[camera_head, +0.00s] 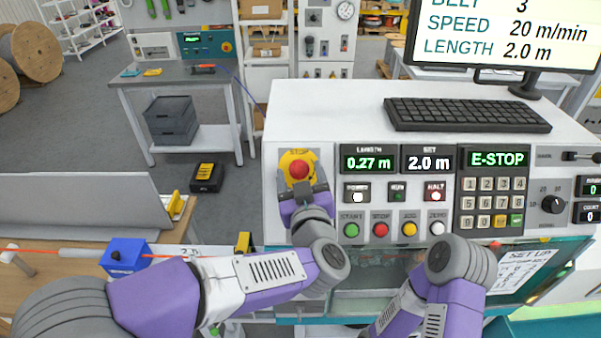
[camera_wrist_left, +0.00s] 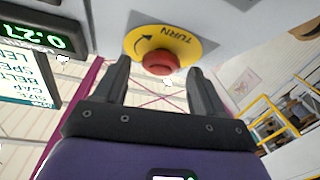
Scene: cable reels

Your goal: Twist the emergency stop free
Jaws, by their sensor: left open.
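The emergency stop is a red mushroom button (camera_head: 299,169) on a yellow round plate (camera_head: 289,157) at the left end of the console front. In the left wrist view the red button (camera_wrist_left: 159,62) sits on the yellow plate (camera_wrist_left: 184,35), which reads TURN with a curved arrow. My left gripper (camera_head: 303,189) is in front of the button. In the left wrist view its two fingers (camera_wrist_left: 160,80) are open, one to each side below the button, with nothing between them. My right arm shows at the bottom, but its gripper is not visible.
The console (camera_head: 330,108) carries lit displays, one reading E-STOP (camera_head: 497,159), a keypad (camera_head: 492,203) and a row of coloured buttons. A keyboard (camera_head: 467,114) and monitor (camera_head: 510,35) stand on top. A blue block (camera_head: 125,257) on an orange cable is at left.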

